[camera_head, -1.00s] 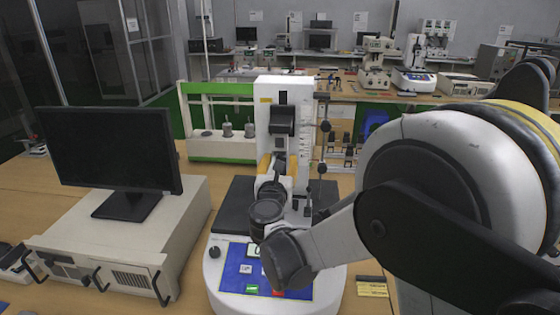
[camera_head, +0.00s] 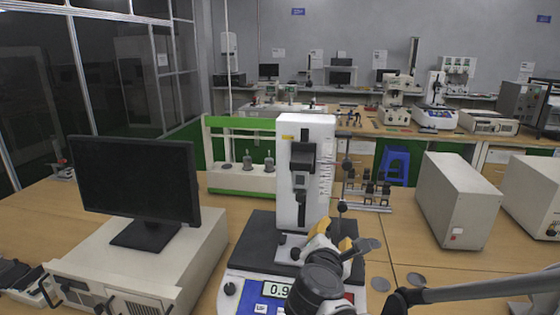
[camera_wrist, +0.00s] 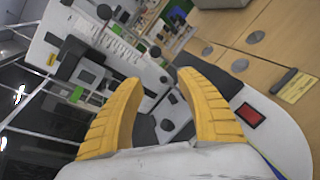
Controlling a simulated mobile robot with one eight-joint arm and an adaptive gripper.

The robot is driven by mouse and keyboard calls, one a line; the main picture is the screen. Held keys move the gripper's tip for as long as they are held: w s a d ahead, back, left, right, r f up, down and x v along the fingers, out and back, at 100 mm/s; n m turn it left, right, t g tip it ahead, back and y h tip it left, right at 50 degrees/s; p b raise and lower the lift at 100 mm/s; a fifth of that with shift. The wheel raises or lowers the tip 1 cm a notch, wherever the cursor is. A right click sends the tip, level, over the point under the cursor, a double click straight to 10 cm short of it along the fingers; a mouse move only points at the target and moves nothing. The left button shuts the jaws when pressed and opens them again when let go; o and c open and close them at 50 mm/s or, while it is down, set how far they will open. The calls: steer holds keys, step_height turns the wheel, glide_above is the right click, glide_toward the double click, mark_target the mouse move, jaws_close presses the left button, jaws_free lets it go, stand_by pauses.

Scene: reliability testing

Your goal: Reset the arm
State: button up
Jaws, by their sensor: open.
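My gripper (camera_head: 333,236) shows at the lower middle of the head view, in front of the white test machine. Its yellow fingers are spread apart, and nothing is seen between them. They also show wide apart in the wrist view (camera_wrist: 158,80), with the machine's dark parts beyond them. My arm runs in from the lower right of the head view. The white test machine (camera_head: 307,135) stands upright on the bench, with a ruled scale on its column. I cannot tell how far the fingers are from the column.
A black monitor (camera_head: 137,182) stands on a beige case at the left. A green and white frame (camera_head: 225,178) is behind the machine. Beige boxes (camera_head: 455,195) stand at the right. A blue stool (camera_head: 396,160) is farther back.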

steer(key=s+d+f+m+g+y, duration=0.1)
steer(key=s+d+f+m+g, duration=0.2)
steer(key=s+m, duration=0.35)
steer(key=s+d+f+m+g+y, duration=0.1)
steer(key=s+d+m+g, duration=0.1)
steer(key=s+d+m, duration=0.45)
steer(key=s+a+f+m+g+y, duration=0.2)
steer(key=s+a+m+y, duration=0.1)
steer(key=s+m, duration=0.5)
steer(key=a+m, duration=0.1)
steer(key=m, duration=0.2)
steer(key=shift+m, duration=0.3)
